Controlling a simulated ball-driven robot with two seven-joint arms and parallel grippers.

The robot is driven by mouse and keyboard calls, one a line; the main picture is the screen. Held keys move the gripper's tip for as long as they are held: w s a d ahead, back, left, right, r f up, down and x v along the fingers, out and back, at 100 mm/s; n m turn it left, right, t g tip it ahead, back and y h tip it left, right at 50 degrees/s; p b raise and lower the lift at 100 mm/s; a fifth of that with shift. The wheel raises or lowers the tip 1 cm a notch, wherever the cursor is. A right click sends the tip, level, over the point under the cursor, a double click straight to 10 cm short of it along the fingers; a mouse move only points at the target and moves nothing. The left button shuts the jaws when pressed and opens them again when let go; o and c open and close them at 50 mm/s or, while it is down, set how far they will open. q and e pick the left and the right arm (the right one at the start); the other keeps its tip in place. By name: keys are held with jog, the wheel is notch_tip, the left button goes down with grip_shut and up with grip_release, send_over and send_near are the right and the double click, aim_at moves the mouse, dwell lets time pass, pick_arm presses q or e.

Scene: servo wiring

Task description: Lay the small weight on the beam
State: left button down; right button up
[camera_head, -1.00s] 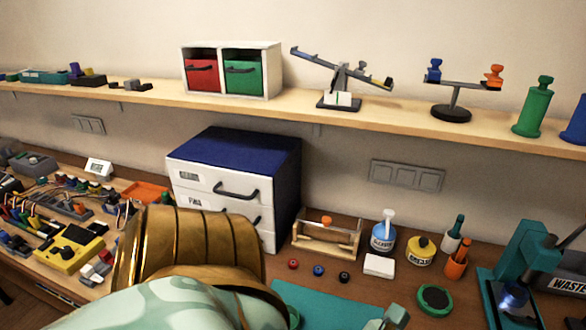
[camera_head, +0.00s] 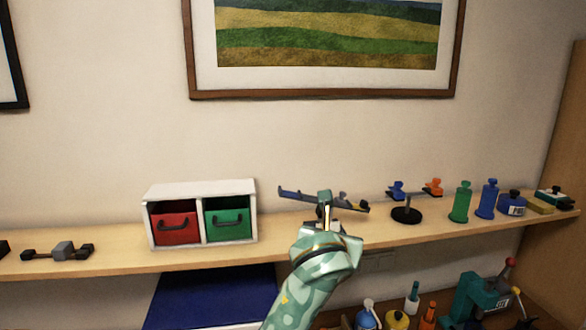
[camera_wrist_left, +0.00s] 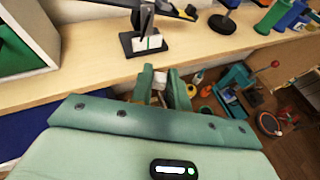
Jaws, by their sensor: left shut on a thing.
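The beam (camera_head: 295,194) is a grey-blue bar on a dark stand on the shelf. It tilts with its left end up and right end low. In the left wrist view its dark base (camera_wrist_left: 131,50) stands just beyond my fingers, with a white block on it. My left gripper (camera_head: 326,200) is raised in front of the beam and hides its middle. In the left wrist view my left gripper (camera_wrist_left: 161,82) is shut on a small pale piece (camera_wrist_left: 160,75), likely the small weight, mostly hidden between the fingers. My right gripper is not in view.
A white cabinet (camera_head: 200,188) with red and green drawers stands left of the beam on the shelf (camera_head: 110,262). The bench is below.

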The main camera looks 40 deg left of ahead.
pick_arm(q)
jog(key=w+a+r+n+g+y+p, duration=0.1)
jog(key=w+a+r+n+y+p, duration=0.15)
jog(key=a+r+p, duration=0.4)
jog(key=w+a+r+n+g+y+p, duration=0.1)
jog(key=w+a+r+g+p, duration=0.15)
jog(key=r, duration=0.65)
jog(key=shift+w+a+f+n+g+y+p, duration=0.15)
jog(key=shift+a+f+y+p, duration=0.3)
jog(key=shift+a+f, duration=0.45)
jog(key=shift+w+a+f+g+y+p, duration=0.3)
jog(key=shift+a+f+p, duration=0.4)
jog(key=shift+a, duration=0.35)
jog(key=shift+w+a+f+n+g+y+p, duration=0.1)
jog(key=shift+w+a+f+g+y+p, duration=0.2)
jog(key=shift+a+f, duration=0.6)
jog(key=shift+s+f, duration=0.1)
jog(key=shift+f, duration=1.95)
